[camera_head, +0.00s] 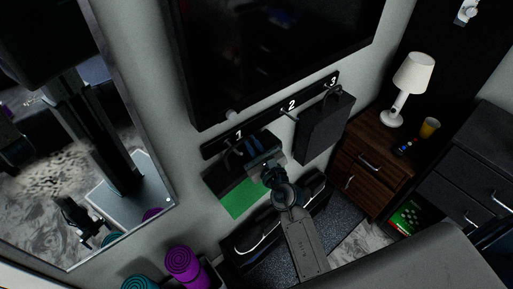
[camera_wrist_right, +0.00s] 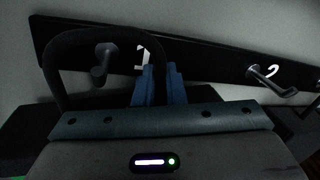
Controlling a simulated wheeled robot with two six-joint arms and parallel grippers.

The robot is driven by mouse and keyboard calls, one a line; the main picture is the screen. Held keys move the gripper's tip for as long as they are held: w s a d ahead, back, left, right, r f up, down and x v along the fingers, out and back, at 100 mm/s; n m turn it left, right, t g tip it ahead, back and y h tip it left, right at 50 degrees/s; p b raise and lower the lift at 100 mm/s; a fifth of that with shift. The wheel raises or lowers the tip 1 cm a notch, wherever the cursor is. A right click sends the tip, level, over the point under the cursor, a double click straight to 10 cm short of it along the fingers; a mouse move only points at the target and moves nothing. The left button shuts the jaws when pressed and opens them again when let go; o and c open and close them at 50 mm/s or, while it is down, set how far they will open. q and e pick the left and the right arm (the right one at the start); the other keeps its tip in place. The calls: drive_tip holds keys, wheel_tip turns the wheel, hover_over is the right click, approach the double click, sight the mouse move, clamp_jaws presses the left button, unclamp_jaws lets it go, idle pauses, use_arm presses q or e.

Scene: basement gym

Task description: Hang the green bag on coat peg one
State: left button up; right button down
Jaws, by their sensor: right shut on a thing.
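The green bag (camera_head: 240,199) hangs below the left end of the black peg rail, with a dark upper part and a green lower part. My right gripper (camera_head: 257,150) is at its top, in front of the wall near peg one (camera_head: 231,154). In the right wrist view the blue fingers (camera_wrist_right: 160,86) are shut on the right side of the bag's black loop handle (camera_wrist_right: 86,34). Peg one (camera_wrist_right: 103,60) shows inside that loop's outline; I cannot tell whether it passes through. My left gripper is not in view.
Peg two (camera_head: 287,114) is bare. A black bag (camera_head: 323,128) hangs by peg three. A TV (camera_head: 265,50) is above the rail, a mirror (camera_head: 150,190) left. A bench (camera_head: 345,222) with shoes is below, rolled mats (camera_head: 183,262) lower left, a cabinet with a lamp (camera_head: 413,75) right.

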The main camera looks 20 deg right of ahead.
drive_tip(key=shift+w+a+f+b, duration=0.25)
drive_tip(key=shift+w+f+b, duration=0.5)
drive_tip(key=shift+f, duration=0.2)
